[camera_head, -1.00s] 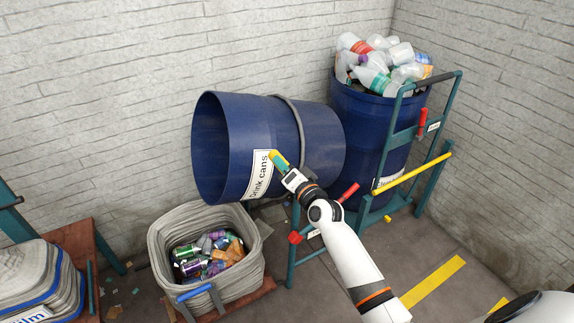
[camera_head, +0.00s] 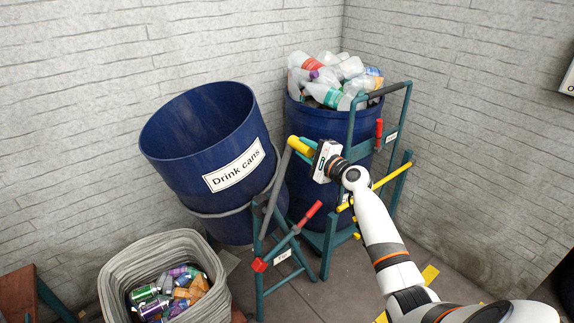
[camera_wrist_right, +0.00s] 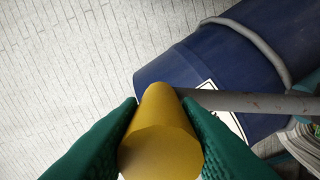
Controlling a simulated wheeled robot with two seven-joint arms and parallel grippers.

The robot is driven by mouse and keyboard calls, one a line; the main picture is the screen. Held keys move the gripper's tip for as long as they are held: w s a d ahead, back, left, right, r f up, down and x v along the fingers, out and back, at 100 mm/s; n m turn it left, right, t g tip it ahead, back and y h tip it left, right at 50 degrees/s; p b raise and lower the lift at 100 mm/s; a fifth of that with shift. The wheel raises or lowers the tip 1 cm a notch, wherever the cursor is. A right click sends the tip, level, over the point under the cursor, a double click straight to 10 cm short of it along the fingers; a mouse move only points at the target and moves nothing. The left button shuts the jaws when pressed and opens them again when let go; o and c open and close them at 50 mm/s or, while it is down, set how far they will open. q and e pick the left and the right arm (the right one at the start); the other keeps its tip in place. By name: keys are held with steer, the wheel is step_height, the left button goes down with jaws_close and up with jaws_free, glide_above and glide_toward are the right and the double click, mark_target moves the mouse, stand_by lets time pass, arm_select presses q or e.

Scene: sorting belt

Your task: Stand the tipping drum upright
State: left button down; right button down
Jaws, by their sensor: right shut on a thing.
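The blue tipping drum (camera_head: 235,135), labelled "Drink cans", leans to the left in its teal frame (camera_head: 260,270). Its open mouth faces up and left; no contents show inside. My right gripper (camera_head: 306,148) is shut on the yellow grip (camera_head: 297,144) of a grey lever (camera_head: 274,190) beside the drum. In the right wrist view the green finger pads press on both sides of the yellow grip (camera_wrist_right: 160,145), with the grey lever (camera_wrist_right: 255,103) and the drum (camera_wrist_right: 225,65) beyond. My left gripper is out of view.
A grey basket (camera_head: 120,268) of cans stands below left of the drum. A second blue drum (camera_head: 318,120), full of plastic bottles, stands behind right. A red-handled lever (camera_head: 312,210) crosses the frame front. Brick walls close off the back.

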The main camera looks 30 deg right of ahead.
steer(key=d+f+m+b, duration=0.3)
steer(key=d+b, duration=0.1)
steer(key=d, duration=0.3)
steer(key=shift+w+f, duration=0.25)
steer(key=shift+f, duration=0.15)
steer(key=shift+m, duration=0.3)
steer(key=c, duration=1.2)
jaws_free()
steer(key=shift+c, duration=0.2)
steer(key=shift+o, duration=0.9)
steer(key=shift+d+f, duration=0.15)
steer(key=s, duration=1.2)
steer(key=shift+d, duration=0.4)
